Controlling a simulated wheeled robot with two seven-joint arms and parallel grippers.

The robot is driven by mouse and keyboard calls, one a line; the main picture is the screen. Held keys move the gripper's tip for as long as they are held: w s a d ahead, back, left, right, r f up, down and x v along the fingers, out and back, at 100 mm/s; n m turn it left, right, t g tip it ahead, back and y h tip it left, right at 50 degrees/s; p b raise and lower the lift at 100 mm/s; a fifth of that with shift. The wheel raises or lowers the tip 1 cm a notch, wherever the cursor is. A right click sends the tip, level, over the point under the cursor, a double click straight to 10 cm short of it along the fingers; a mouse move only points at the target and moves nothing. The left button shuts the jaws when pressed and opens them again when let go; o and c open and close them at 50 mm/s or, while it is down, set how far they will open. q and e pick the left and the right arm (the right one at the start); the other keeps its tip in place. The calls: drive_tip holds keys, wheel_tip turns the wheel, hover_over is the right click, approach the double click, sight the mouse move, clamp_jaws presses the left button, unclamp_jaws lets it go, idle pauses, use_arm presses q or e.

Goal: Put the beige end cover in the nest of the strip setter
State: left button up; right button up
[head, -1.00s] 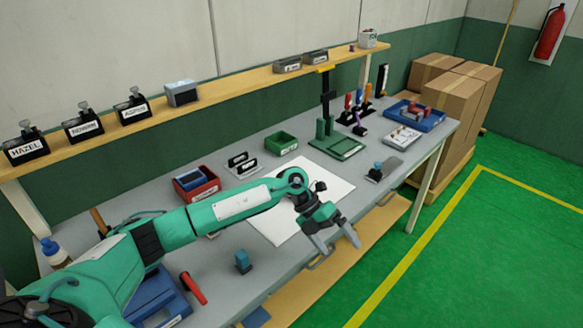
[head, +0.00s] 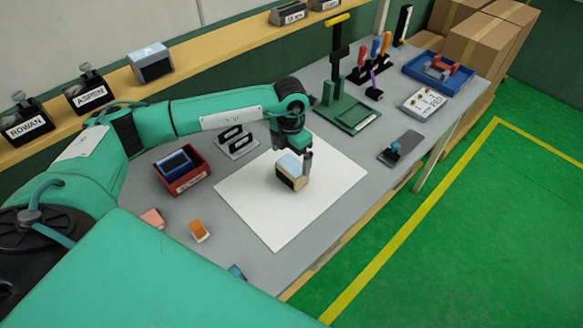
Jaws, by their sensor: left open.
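A small block (head: 292,181) with a beige side, dark edging and a pale blue top is over the white sheet (head: 255,208). It may be the beige end cover, but I cannot be sure. My left gripper (head: 300,160) points down right at this block and is open. One dark finger shows at the block's right side; the other is hidden. I cannot tell whether the fingers touch it. A green stand with a yellow-topped black post (head: 335,65), likely the strip setter, is behind to the right. Its nest is not clear. My right gripper is not in view.
A red bin (head: 183,182) holds a blue piece. An orange piece (head: 199,231) and a pink piece (head: 153,218) lie at front left. Black clips on a rack (head: 236,141) stand behind the sheet. A blue tray (head: 438,75) is at the far right.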

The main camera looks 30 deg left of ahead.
sight(292, 165)
use_arm(q)
drive_tip(key=shift+w+d+f+p, duration=0.1)
drive_tip(key=shift+f+p, duration=0.35)
drive_tip(key=shift+f, duration=0.4)
wheel_tip(292, 165, down, 4)
drive_tip(key=shift+f+p, duration=0.1)
drive_tip(key=shift+p, duration=1)
drive_tip(key=shift+f, duration=0.2)
drive_tip(key=shift+c, duration=0.9)
drive_tip(key=c, duration=0.9)
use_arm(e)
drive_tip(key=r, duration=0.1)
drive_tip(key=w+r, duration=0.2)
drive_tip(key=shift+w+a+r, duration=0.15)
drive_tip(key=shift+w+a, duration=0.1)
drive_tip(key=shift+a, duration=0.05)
use_arm(q)
drive_tip(key=shift+r, duration=0.1)
